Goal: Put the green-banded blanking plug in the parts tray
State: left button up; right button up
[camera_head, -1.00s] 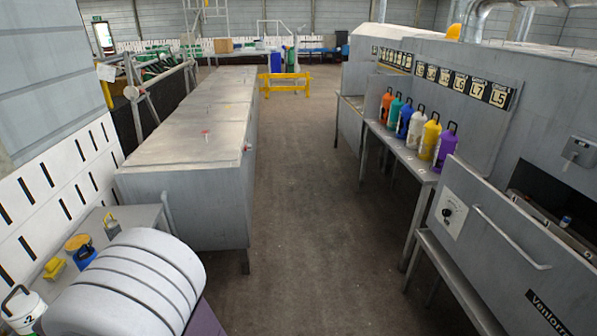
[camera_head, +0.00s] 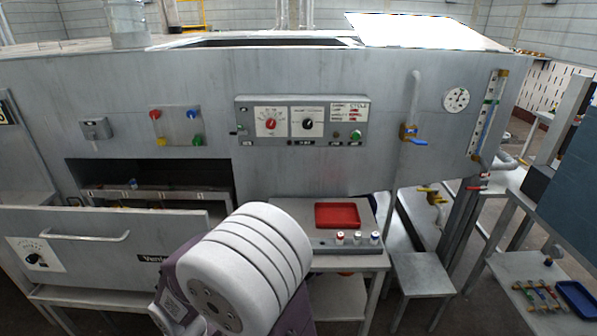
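A red tray (camera_head: 337,226) lies on a grey bench in front of the grey machine, right of centre. Three small white plugs stand in a row just in front of it: a left one (camera_head: 340,237), a middle one (camera_head: 357,238) and a right one (camera_head: 375,237). The left one shows red and the right one blue; I cannot make out a green band on any of them. No plug shows in the red tray. Neither of my grippers is in view.
A low table at the lower right holds a blue tray (camera_head: 589,312) and several small coloured parts (camera_head: 541,296). The lowered machine door (camera_head: 105,222) juts out at left. A small grey stool-like table (camera_head: 421,273) stands right of the bench.

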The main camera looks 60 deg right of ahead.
aim_at(347, 218)
jog(key=l+z, duration=0.1)
jog(key=z, duration=0.25)
jog(key=l+z, duration=0.1)
jog(key=z, duration=0.55)
jog(key=i+l, duration=0.05)
